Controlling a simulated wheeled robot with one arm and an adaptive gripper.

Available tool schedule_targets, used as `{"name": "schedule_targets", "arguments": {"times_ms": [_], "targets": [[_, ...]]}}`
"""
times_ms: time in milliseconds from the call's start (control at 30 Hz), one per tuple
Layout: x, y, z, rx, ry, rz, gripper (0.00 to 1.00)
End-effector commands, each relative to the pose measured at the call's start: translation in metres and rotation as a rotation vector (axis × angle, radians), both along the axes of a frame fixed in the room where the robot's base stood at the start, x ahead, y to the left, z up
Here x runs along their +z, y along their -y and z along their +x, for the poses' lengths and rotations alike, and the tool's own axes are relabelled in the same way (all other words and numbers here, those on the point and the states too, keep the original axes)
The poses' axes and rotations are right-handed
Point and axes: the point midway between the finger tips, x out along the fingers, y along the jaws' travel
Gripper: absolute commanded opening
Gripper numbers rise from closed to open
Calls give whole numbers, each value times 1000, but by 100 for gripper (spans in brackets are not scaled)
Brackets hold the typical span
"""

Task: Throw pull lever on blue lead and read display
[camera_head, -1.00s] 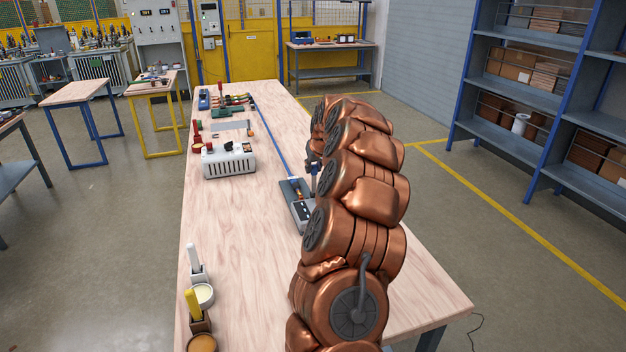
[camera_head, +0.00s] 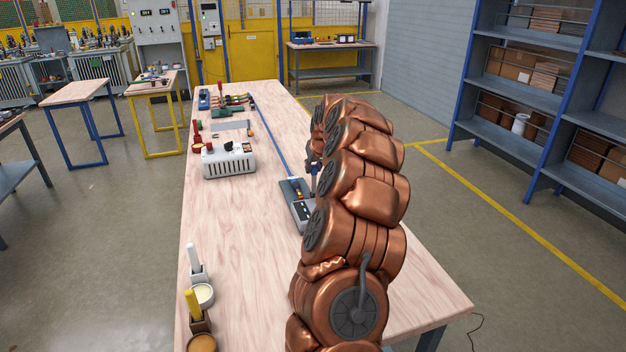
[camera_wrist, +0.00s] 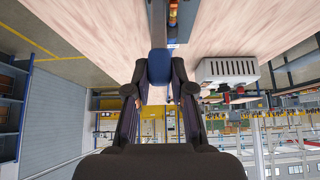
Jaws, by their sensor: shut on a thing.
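The grey tester (camera_head: 297,196) lies on the wooden bench, left of my arm, with a dark panel on its near end. I cannot read any display value. A blue lead (camera_head: 270,130) runs from it toward the far end of the bench. My gripper (camera_wrist: 160,78) is shut on a blue handle (camera_wrist: 159,66) in the wrist view, just short of the tester, which shows at the top edge (camera_wrist: 172,22) with orange and yellow parts. In the head view my arm hides most of the gripper and the tester's right side.
A white vented box (camera_head: 229,162) stands on the bench's left side, with tools and red-handled items behind it. Small containers (camera_head: 203,296) stand at the near left edge. The bench middle (camera_head: 240,225) is clear. Blue shelving (camera_head: 540,100) stands at the right.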

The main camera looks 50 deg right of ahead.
Motion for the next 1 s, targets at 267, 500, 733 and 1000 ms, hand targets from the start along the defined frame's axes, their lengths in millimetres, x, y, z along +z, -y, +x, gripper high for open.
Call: {"name": "schedule_targets", "arguments": {"times_ms": [267,500,733,1000], "targets": [[-3,-3,-6,1,0,1,0],[-7,-10,-18,1,-4,4,0],[-5,-14,-26,1,0,1,0],[-4,-14,-26,0,-1,0,0]]}}
